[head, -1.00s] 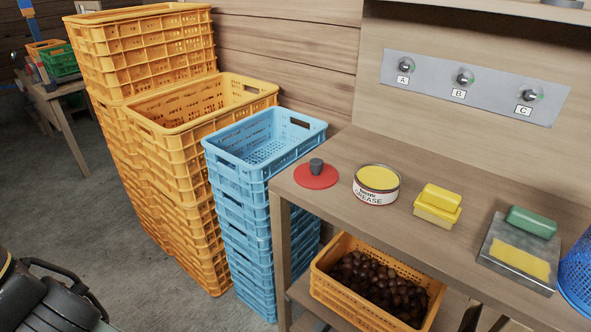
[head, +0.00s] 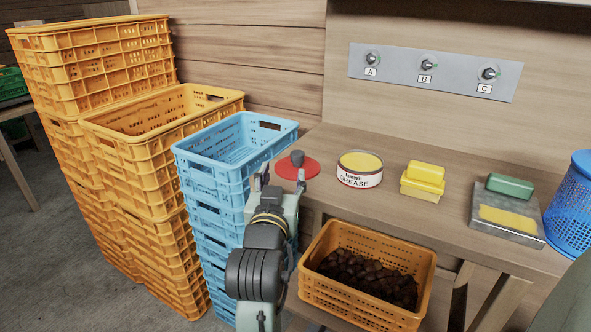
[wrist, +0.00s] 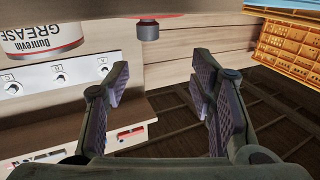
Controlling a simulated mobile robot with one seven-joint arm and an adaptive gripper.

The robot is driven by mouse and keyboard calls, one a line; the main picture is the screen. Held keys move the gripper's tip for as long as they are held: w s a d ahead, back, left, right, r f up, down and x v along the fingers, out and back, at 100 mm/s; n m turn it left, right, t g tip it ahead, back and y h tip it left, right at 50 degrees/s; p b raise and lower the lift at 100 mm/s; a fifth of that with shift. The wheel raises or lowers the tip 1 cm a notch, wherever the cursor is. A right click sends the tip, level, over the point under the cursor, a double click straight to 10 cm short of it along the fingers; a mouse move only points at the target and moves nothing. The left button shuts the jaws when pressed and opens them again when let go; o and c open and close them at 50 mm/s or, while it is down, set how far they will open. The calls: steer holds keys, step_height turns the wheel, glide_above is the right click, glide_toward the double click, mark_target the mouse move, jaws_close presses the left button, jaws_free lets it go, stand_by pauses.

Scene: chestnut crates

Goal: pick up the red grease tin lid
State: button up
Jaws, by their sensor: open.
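The red grease tin lid (head: 312,169) lies flat on the left end of the wooden bench, its dark knob (head: 297,157) pointing up. In the wrist view, the picture is upside down; the knob (wrist: 148,30) shows at the top with a thin strip of red lid behind it. My gripper (head: 280,181) is at the bench's left edge, in front of the lid and partly covering it in the head view. In the wrist view, my gripper (wrist: 160,72) has its fingers spread with nothing between them. The knob is beyond the fingertips, apart from them.
Blue crates (head: 182,160) and orange crates (head: 165,140) are stacked on the left. A chestnut crate (head: 350,308) sits under the bench.

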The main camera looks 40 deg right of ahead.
mark_target(297, 157)
steer(key=x, duration=0.3)
steer(key=s+d+p+x, duration=0.1)
steer(key=x, duration=0.2)
steer(key=p+x, duration=0.1)
steer(key=x, duration=0.2)
steer(key=shift+d+f, duration=0.3)
steer(key=shift+d, duration=0.05)
steer(key=shift+w+d+f, duration=0.1)
steer(key=shift+w+d, duration=0.3)
steer(key=shift+w, duration=0.05)
steer(key=shift+c, duration=0.3)
jaws_close()
